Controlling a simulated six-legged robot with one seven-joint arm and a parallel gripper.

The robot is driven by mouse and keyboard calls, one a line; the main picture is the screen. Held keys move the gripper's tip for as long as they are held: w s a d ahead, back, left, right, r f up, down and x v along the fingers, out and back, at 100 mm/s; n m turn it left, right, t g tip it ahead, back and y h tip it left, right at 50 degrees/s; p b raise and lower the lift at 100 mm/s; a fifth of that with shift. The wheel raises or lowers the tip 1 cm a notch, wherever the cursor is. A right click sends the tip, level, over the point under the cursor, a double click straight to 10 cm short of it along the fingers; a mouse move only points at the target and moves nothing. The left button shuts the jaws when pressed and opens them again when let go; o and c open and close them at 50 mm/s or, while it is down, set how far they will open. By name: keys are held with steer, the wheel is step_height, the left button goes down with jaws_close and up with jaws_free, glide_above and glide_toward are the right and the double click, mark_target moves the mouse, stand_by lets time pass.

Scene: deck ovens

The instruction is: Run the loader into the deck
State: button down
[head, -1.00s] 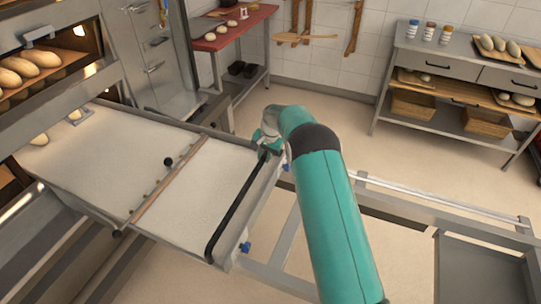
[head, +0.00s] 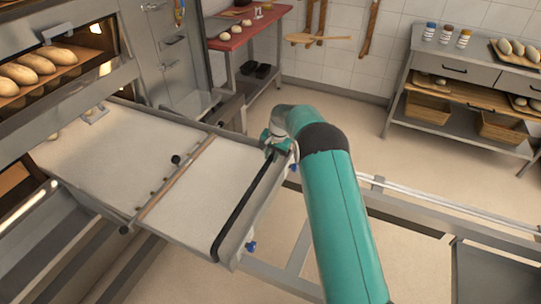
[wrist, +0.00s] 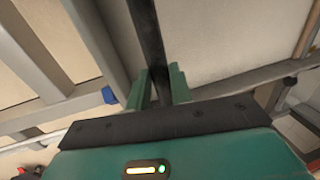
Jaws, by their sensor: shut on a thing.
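The loader (head: 215,185) is a flat, pale-covered board in a metal frame, with a wooden crossbar and a black bar handle (head: 247,205) along its near end. Its far end reaches the open mouth of a lower oven deck (head: 28,165) at the left. My gripper (head: 278,143) is at the far-right corner of the loader, shut on the black bar. In the wrist view the bar (wrist: 148,40) runs between the two green fingers (wrist: 158,90). The inside of the deck is mostly hidden.
Loaves (head: 35,66) lie in the deck above. Metal rails (head: 430,200) extend right of the loader. A red table (head: 245,38) stands behind, and a steel shelf unit (head: 455,125) with bread and baskets stands at the back right. Open floor lies between them.

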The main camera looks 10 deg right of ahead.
steer(key=shift+w+a+r, duration=0.1)
steer(key=shift+a+r, duration=0.05)
steer(key=shift+a, duration=0.3)
steer(key=c, duration=1.3)
jaws_free()
steer(key=shift+o, duration=0.2)
steer(key=shift+d, duration=0.2)
steer(key=v, duration=1.3)
steer(key=shift+r, duration=0.35)
